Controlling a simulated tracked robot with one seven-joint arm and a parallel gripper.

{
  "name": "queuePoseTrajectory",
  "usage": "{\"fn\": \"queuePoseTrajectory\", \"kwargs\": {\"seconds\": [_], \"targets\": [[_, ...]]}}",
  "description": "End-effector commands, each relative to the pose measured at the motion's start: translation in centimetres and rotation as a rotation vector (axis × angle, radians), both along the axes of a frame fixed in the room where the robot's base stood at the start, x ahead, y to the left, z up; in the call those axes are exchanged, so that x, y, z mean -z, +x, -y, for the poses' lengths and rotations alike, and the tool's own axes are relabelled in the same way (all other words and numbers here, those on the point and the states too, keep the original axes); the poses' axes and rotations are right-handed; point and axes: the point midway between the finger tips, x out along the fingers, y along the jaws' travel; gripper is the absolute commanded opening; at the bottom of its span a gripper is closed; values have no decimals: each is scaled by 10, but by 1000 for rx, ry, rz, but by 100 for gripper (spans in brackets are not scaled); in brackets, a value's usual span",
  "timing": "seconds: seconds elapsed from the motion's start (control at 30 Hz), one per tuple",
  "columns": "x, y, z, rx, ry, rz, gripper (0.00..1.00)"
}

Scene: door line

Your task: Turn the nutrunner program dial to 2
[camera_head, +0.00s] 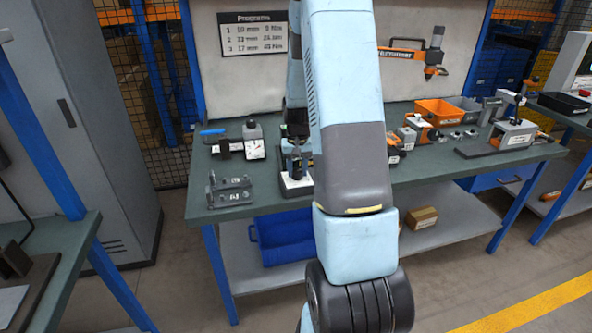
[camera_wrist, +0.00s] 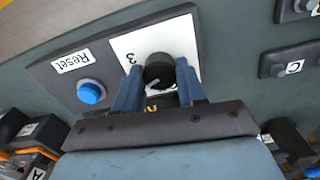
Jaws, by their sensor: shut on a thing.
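The program dial (camera_wrist: 159,68) is a round black knob on a white plate (camera_wrist: 122,47) in the wrist view. A "3" is printed to the left of the knob. A yellow mark shows below it, partly hidden by my gripper, and I cannot read it for sure. A pale pointer line shows on the knob's lower side, but I cannot tell which number it points at. My gripper (camera_wrist: 158,76) is shut on the knob, one blue finger on each side. In the head view my arm hides much of the dial's area.
A blue Reset button (camera_wrist: 91,91) sits left of the dial on the same grey panel. In the head view the program sign (camera_head: 257,33) hangs behind the green bench (camera_head: 420,165). An orange bin (camera_head: 440,111) and a nutrunner (camera_head: 425,55) are to the right.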

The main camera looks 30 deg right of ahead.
Motion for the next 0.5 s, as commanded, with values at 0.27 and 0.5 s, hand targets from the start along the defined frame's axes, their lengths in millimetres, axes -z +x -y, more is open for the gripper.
{"fn": "queuePoseTrajectory", "kwargs": {"seconds": [0.27, 0.5], "targets": [[-1, 2, -1, 133, -1, 5, 9], [-1, 2, -1, 181, -1, 5, 9]]}}
